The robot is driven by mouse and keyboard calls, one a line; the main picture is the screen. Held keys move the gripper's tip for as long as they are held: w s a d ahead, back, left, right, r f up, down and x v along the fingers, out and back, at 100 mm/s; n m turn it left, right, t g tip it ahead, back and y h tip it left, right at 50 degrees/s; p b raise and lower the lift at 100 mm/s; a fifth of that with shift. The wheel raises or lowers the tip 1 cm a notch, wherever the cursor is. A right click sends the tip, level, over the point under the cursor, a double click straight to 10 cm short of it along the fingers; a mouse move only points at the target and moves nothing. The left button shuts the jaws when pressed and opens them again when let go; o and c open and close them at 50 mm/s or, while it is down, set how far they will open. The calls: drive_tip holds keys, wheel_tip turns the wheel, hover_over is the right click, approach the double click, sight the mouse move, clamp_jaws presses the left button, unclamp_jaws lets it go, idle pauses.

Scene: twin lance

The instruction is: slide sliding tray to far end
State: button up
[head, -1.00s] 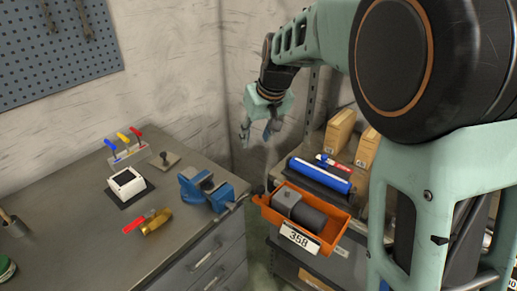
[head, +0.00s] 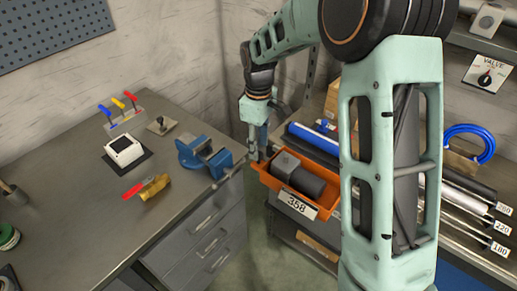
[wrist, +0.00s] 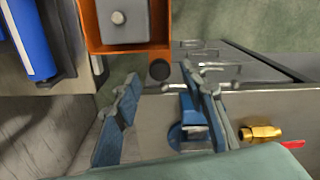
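The orange sliding tray (head: 324,213) bears a 358 label and holds a grey and black motor (head: 299,176). It sits on the shelf unit right of the corner gap. In the wrist view the orange tray (wrist: 161,50) is at the top, with a round black knob (wrist: 159,70) by its near edge. My gripper (head: 259,157) is above the tray's left end in the head view. In the wrist view my gripper (wrist: 158,76) has its two blue fingers spread, with the knob appearing between the tips. Whether they touch it cannot be told.
A blue vise (head: 204,157) stands on the left workbench's corner, close to my gripper. A blue roll (head: 312,138) lies behind the tray. A brass valve with a red handle (head: 153,187) is on the bench. A narrow gap separates bench and shelf.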

drive_tip(key=shift+f, duration=1.2)
clamp_jaws()
